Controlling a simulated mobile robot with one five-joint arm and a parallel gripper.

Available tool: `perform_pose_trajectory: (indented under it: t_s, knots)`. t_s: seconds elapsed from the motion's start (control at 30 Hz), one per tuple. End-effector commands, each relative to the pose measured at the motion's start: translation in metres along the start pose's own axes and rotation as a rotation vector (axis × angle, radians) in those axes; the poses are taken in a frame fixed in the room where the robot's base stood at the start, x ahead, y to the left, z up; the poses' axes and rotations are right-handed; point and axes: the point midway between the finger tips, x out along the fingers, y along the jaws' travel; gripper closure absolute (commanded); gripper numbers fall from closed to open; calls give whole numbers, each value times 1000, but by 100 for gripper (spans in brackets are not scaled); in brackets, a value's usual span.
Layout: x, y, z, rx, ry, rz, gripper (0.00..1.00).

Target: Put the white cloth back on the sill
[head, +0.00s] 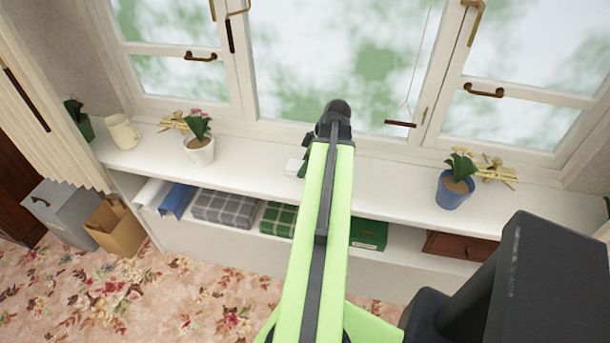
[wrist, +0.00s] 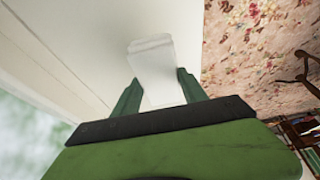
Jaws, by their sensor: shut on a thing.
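The white cloth (wrist: 153,66) is a small folded piece between the two green fingers of my gripper (wrist: 158,77) in the wrist view. The fingers are shut on it from both sides, and its far end sticks out beyond them. In the head view a corner of the cloth (head: 293,166) shows just left of my arm, over the middle of the white sill (head: 240,168). My arm hides most of the gripper there. I cannot tell whether the cloth touches the sill or is held just above it.
A white flowerpot (head: 200,152), a cream mug (head: 122,132) and a blue flowerpot (head: 453,191) stand on the sill. Folded checked cloths (head: 224,208) and a green box (head: 368,234) lie on the shelf below. A cord with a dark handle (head: 400,124) hangs by the window.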

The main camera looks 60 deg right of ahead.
Motion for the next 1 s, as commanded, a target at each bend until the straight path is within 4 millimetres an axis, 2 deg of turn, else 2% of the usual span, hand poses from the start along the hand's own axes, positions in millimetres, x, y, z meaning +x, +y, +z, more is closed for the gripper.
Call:
perform_pose_trajectory:
  t_s: [0.2, 0.27, 0.3, 0.53, 0.57, 0.7, 0.73, 1.0]
  knots:
    - [37, 0, 16, 0, 0, 0, 82]
    - [39, 0, 16, 0, 0, 0, 82]
    - [38, 0, 16, -1, 0, 0, 87]
    - [37, 0, 15, -1, 0, -1, 88]
    - [37, 0, 15, -1, 0, 0, 49]
    - [36, 0, 15, -1, 0, -1, 30]
    - [36, 0, 15, -1, 0, -1, 28]
    - [36, 0, 14, -2, 0, -1, 28]
